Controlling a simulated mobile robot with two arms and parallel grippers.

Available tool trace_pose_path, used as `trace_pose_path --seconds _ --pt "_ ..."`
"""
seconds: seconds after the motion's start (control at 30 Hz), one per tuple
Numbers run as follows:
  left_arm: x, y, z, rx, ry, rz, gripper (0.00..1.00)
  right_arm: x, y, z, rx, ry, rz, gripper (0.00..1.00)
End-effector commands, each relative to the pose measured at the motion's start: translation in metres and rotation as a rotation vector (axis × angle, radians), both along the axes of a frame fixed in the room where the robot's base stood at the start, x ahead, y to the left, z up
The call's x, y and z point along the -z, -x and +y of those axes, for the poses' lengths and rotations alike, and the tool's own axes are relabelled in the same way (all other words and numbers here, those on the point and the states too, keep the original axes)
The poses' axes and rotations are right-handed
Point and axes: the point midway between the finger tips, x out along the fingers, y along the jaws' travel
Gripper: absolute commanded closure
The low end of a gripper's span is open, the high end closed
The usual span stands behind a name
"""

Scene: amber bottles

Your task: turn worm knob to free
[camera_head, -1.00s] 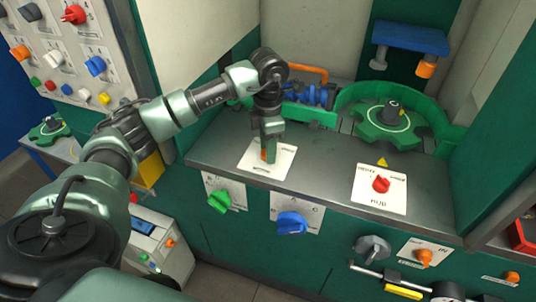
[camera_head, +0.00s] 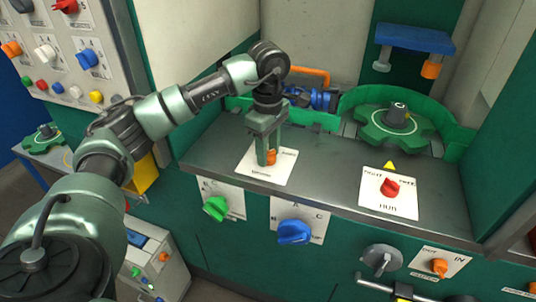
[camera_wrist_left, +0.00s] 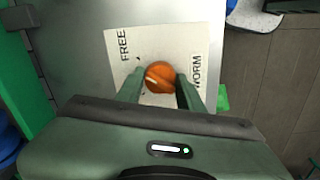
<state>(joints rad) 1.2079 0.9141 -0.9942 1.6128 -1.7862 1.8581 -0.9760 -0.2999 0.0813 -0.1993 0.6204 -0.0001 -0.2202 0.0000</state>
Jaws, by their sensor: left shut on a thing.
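The worm knob (camera_head: 271,158) is a small orange knob on a white label plate (camera_head: 252,167) on the grey worktop. In the left wrist view the knob (camera_wrist_left: 160,76) sits on the plate (camera_wrist_left: 120,40), with FREE printed to its left and WORM to its right. A pale mark shows on the left side of the knob. My left gripper (camera_head: 266,155) points down over the plate, and its two fingers (camera_wrist_left: 161,88) are shut on the knob from both sides. The fingers hide parts of the knob. My right gripper is not in view.
A green gear wheel (camera_head: 395,125) and a blue worm part (camera_head: 318,100) stand behind. A red hub knob (camera_head: 390,188) is to the right. Green (camera_head: 215,208) and blue (camera_head: 293,232) knobs are on the front panel below. Worktop between the plates is clear.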

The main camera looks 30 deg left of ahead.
Motion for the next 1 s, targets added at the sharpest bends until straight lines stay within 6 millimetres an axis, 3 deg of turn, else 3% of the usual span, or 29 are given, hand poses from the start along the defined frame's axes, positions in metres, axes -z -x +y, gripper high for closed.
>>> trace_pose_path --seconds 0.3,0.87,0.9,0.97,1.0 --pt "-0.0014 -0.0009 0.0001 0.132 0.001 -0.005 1.00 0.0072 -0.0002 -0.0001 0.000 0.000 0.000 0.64" --pt "-0.0021 -0.0010 0.0001 0.165 0.001 -0.005 1.00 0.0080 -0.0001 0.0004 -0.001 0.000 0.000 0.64" --pt "-0.0021 -0.0011 0.0001 0.165 0.001 -0.005 0.60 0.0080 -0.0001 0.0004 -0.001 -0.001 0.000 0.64" --pt "-0.0020 -0.0010 0.0001 0.165 0.001 -0.005 0.43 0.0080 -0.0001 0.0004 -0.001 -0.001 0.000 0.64" --pt "-0.0018 -0.0009 0.0000 0.164 0.000 -0.004 0.42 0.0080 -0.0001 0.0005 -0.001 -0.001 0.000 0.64"
